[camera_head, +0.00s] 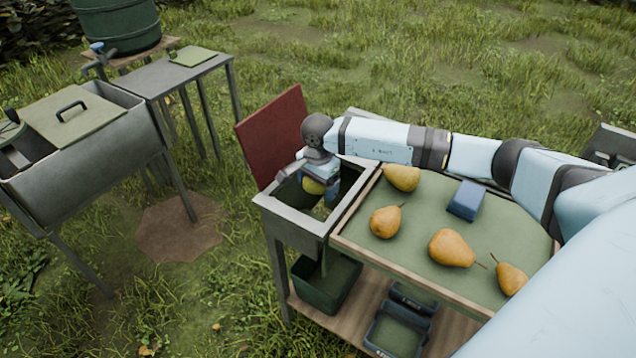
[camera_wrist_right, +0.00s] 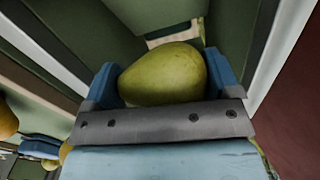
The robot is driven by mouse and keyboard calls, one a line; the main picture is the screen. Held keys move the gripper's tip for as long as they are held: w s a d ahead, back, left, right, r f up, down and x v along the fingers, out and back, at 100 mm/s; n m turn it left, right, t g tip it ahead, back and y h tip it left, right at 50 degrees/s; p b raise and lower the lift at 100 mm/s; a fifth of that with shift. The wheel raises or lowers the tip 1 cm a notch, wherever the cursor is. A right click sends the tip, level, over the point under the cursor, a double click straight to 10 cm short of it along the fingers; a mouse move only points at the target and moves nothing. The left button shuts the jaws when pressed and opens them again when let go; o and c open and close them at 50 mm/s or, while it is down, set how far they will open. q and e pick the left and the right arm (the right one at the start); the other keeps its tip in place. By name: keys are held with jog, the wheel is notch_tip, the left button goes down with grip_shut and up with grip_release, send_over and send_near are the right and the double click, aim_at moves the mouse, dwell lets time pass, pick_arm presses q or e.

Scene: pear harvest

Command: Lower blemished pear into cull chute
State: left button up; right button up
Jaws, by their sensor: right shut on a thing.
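My right gripper (camera_head: 322,188) reaches down into the open top of the cull chute (camera_head: 288,218), a grey metal box at the left end of the sorting table. It is shut on a yellow-green pear (camera_head: 312,186), which sits inside the chute mouth below the rim. In the right wrist view the pear (camera_wrist_right: 163,75) lies between the two blue fingers (camera_wrist_right: 162,78), with the chute's green inner walls around it. No blemish is visible on the side that shows. My left gripper is not in view.
Several orange-yellow pears (camera_head: 450,248) and a blue block (camera_head: 466,200) lie on the green table top (camera_head: 500,220). A red panel (camera_head: 273,136) stands behind the chute. A green bin (camera_head: 326,284) is on the shelf below. A metal sink (camera_head: 85,165) stands at left.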

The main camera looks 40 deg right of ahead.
jog(key=o, duration=0.8)
jog(key=shift+o, duration=0.2)
jog(key=shift+r, duration=0.15)
notch_tip(320, 180, up, 14)
jog(key=shift+f, duration=0.2)
dwell(0.7)
